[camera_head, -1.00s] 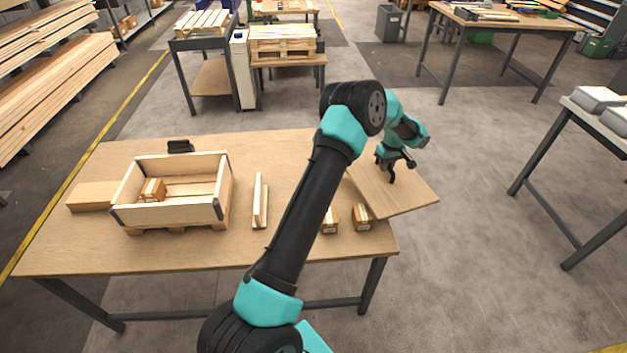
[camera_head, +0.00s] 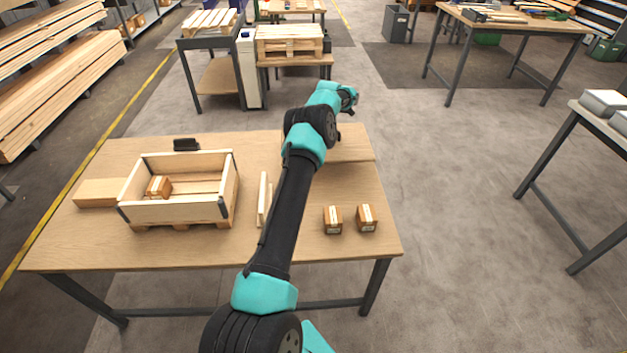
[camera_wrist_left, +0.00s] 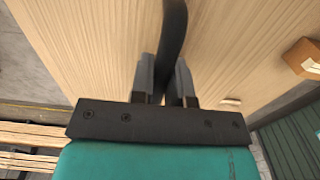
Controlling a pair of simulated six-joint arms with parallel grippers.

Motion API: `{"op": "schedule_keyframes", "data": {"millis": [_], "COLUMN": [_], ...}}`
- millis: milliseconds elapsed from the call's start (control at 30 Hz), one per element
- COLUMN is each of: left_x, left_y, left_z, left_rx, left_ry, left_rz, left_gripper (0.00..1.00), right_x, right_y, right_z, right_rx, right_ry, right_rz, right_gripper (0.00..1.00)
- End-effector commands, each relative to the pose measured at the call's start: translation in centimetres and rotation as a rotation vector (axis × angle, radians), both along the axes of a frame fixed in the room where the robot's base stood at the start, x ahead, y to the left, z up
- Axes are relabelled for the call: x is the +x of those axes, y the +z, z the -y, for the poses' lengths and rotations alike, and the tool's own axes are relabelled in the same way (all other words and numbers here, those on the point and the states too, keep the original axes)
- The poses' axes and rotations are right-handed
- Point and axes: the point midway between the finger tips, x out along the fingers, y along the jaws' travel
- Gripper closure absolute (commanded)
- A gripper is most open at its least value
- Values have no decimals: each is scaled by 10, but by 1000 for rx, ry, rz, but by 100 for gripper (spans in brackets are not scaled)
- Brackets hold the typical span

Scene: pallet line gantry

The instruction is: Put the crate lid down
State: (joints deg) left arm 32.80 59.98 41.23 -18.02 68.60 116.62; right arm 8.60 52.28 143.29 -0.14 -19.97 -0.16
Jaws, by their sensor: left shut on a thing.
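The crate lid, a flat light-wood panel (camera_head: 352,147), is over the back right part of the table, partly hidden behind my left arm. Whether it touches the tabletop I cannot tell. In the left wrist view my left gripper (camera_wrist_left: 165,85) is shut on the lid's black handle (camera_wrist_left: 172,35), with pale wood beneath it. The gripper's fingers are hidden in the head view. The open wooden crate (camera_head: 170,212) stands on the left half of the table, with a small cardboard box (camera_head: 158,187) inside. My right gripper is not in view.
Two small cardboard boxes (camera_head: 333,219) (camera_head: 367,218) sit at the table's front right. A narrow wooden piece (camera_head: 264,195) stands right of the crate. A flat block (camera_head: 97,193) lies left of the crate, and a black object (camera_head: 186,145) behind it. The front tabletop (camera_head: 190,250) is mostly clear.

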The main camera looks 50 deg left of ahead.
Motion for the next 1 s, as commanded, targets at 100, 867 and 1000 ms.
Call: {"op": "schedule_keyframes", "data": {"millis": [100,867,1000], "left_x": [1,1,1], "left_y": [1,-62,-62], "left_z": [0,1,1], "left_rx": [2,2,2], "left_ry": [-2,-4,-4], "left_rz": [1,2,1], "left_gripper": [100,100,100], "right_x": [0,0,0], "right_y": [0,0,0], "right_z": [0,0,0], "right_rx": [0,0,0], "right_ry": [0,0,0], "right_rz": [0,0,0], "right_gripper": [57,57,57]}}
